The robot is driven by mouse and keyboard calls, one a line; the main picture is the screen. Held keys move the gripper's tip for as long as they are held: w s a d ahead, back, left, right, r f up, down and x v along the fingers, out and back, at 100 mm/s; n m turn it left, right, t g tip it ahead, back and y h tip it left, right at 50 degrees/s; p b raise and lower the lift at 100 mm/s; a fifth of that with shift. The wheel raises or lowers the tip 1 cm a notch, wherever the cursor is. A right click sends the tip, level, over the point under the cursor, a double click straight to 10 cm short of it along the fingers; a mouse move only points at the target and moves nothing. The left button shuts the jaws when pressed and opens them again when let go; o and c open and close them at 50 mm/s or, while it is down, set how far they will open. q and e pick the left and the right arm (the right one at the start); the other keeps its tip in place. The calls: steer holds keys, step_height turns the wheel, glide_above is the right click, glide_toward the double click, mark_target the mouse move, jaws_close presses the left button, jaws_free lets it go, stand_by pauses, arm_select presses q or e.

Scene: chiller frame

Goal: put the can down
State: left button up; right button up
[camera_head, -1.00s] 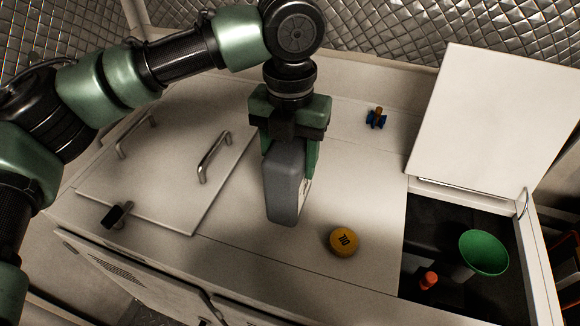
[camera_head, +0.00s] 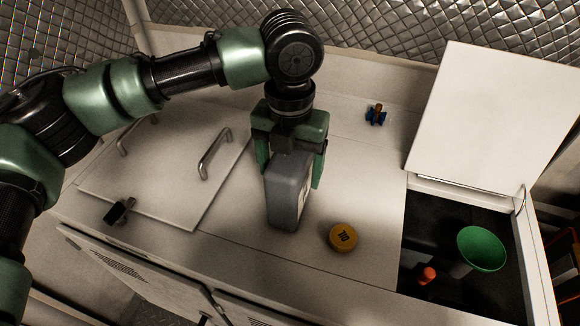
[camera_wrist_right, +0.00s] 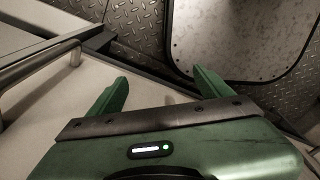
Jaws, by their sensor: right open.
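The can (camera_head: 288,190) is a grey, upright container with rounded edges and a pale label on its right side. In the head view it stands on the white counter (camera_head: 365,190), just left of the yellow cap. My left gripper (camera_head: 290,168) is above it, fingers pointing down on either side of its upper part. The fingers look spread, with the right finger apart from the can; the left finger's contact is hard to see. My right gripper (camera_wrist_right: 155,85) shows only in the right wrist view, open, with nothing between its fingers.
A yellow round cap (camera_head: 343,237) with black lettering lies near the can. A handled lid (camera_head: 170,185) is at left. At right, an open compartment under a raised lid (camera_head: 490,115) holds a green funnel (camera_head: 482,249) and an orange-topped item (camera_head: 427,275).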

arm_select(q)
step_height(320, 180, up, 11)
steer(key=b, duration=0.3)
steer(key=shift+d+r, duration=0.1)
steer(key=shift+r, duration=0.45)
steer(key=shift+f, duration=0.1)
